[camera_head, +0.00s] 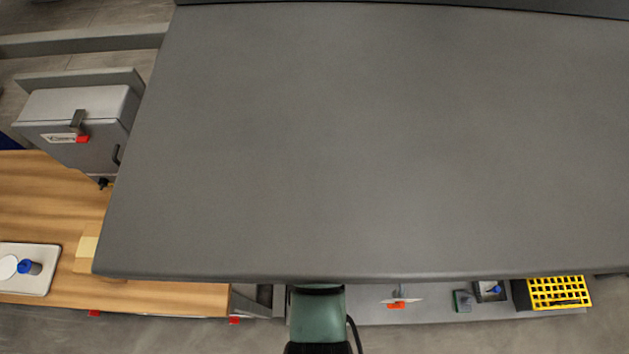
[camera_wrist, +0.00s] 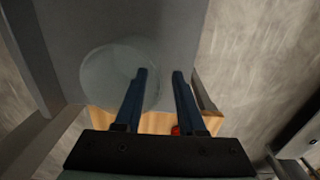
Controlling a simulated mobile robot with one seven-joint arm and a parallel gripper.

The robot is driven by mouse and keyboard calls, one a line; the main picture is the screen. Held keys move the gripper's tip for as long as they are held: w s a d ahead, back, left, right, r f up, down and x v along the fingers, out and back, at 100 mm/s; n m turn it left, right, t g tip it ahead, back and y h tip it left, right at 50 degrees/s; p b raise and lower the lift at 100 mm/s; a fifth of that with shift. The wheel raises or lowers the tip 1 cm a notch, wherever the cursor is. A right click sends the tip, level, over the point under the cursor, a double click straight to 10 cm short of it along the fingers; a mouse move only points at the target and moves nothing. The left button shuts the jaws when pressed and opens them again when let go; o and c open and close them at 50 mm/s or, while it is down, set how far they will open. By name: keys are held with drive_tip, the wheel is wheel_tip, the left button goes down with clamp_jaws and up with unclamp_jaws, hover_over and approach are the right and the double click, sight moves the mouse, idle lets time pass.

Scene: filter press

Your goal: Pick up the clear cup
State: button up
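A faint, see-through round shape, which looks like the clear cup (camera_wrist: 105,75), shows in the wrist view over a grey surface. My gripper (camera_wrist: 160,71) has two blue fingers, apart with a gap between them. The left finger overlaps the right part of the round shape, and the shape's right rim lies between the fingers. The right finger is outside the rim. I cannot tell the height of the fingers over the cup or whether they touch it. In the head view, I make out neither the cup nor my gripper.
A broad grey panel (camera_head: 370,140) fills most of the head view and hides what is under it. At left are a grey box (camera_head: 75,115), a wooden bench (camera_head: 50,205) and a white tray (camera_head: 40,285). A yellow rack (camera_head: 560,291) is at lower right.

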drive_tip(key=f, duration=0.2)
drive_tip(key=f+p, duration=0.1)
drive_tip(key=f, duration=0.2)
drive_tip(key=shift+w+d, duration=0.1)
drive_tip(key=shift+d, duration=0.1)
clamp_jaws()
idle(1.2)
